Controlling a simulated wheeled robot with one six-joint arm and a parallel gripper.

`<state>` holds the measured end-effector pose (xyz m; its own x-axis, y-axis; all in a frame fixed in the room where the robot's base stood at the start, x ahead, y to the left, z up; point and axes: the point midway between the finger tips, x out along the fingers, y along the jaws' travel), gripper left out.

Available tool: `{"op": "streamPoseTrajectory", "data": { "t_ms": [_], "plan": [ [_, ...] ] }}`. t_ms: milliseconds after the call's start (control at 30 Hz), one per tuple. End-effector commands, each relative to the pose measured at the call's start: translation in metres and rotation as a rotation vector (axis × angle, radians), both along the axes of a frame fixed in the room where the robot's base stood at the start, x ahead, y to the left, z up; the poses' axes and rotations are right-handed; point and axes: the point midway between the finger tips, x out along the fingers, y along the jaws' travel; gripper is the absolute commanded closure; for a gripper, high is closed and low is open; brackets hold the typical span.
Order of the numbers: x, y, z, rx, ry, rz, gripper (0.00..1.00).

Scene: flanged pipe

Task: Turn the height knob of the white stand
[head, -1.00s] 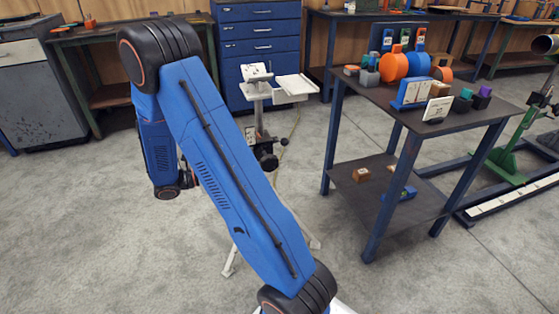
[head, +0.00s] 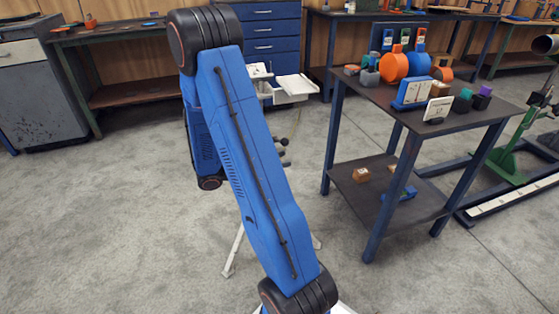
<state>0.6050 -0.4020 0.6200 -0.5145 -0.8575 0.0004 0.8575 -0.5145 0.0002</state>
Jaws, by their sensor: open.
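The white stand (head: 296,86) is behind my blue arm in the head view. Its top parts and tray show to the right of the arm, and a leg (head: 235,252) shows at lower left. Dark round knobs (head: 284,142) stick out just right of the arm, at mid-height of the stand. I cannot tell which of them is the height knob. Most of the stand's column is hidden by my arm. My gripper is not visible; the arm hides the area around its end.
A dark work table (head: 455,130) with several coloured parts stands to the right, with a lower shelf (head: 375,190). Blue drawers (head: 270,42) and a bench (head: 130,95) are behind. A grey cabinet (head: 38,100) is at far left. The floor at left is clear.

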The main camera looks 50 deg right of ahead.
Motion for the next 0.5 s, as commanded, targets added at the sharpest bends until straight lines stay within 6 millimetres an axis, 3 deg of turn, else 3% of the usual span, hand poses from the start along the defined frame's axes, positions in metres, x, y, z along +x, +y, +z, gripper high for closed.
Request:
{"op": "streamPoseTrajectory", "data": {
  "t_ms": [300,500],
  "plan": [
    [-0.0013,-0.0019,0.0000,0.000,0.000,0.000,0.59],
    [-0.0013,-0.0017,-0.0001,0.000,0.000,0.000,1.00]
  ]
}}
